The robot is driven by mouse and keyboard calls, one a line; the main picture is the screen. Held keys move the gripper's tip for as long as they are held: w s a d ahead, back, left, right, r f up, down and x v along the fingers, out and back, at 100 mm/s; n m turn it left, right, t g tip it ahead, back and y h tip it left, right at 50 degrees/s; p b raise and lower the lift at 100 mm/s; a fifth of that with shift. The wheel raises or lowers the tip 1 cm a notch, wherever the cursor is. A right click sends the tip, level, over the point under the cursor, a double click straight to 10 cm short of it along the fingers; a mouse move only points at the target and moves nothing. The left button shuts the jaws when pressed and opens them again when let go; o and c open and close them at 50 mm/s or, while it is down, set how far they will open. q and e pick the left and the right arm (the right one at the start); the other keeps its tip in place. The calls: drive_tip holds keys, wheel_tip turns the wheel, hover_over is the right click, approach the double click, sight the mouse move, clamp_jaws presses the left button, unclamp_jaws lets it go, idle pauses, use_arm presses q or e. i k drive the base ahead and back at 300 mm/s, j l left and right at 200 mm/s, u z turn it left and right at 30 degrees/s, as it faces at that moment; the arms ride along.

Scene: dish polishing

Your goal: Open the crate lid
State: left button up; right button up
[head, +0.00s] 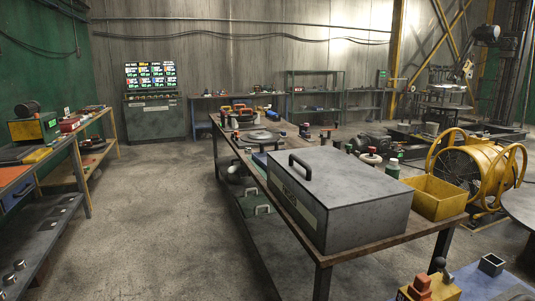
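A grey metal crate (365,213) stands on the near end of the long workbench (392,240). Its flat top is the lid (345,175), which looks closed. A dark arched handle (300,160) stands up near the lid's left edge. A pale label (290,195) shows on the crate's left long side. The inside of the crate is hidden. Neither of my grippers is in view.
A yellow open bin (440,207) sits right of the crate. Bottles (392,168) and tools stand behind it. A yellow drum fan (470,168) is on the right. The concrete floor (160,220) to the left is clear. A side bench (105,140) lines the left wall.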

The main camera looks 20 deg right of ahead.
sight(336, 179)
drive_tip(key=i+j+u, duration=0.25)
drive_tip(key=i, duration=0.55)
drive_tip(key=i+l+u, duration=0.2)
drive_tip(key=i, duration=0.6)
drive_tip(key=i+l+u, duration=0.1)
drive_tip(key=i+u, duration=0.15)
drive_tip(key=i, duration=0.55)
drive_tip(key=i+z, duration=0.2)
drive_tip(key=z, duration=0.2)
drive_tip(key=i+j+z, duration=0.1)
drive_tip(key=i+z, duration=0.15)
drive_tip(key=z, duration=0.15)
drive_tip(key=i+j+z, duration=0.15)
drive_tip(key=z, duration=0.25)
drive_tip(key=i+j+z, duration=0.2)
drive_tip(key=z, duration=0.2)
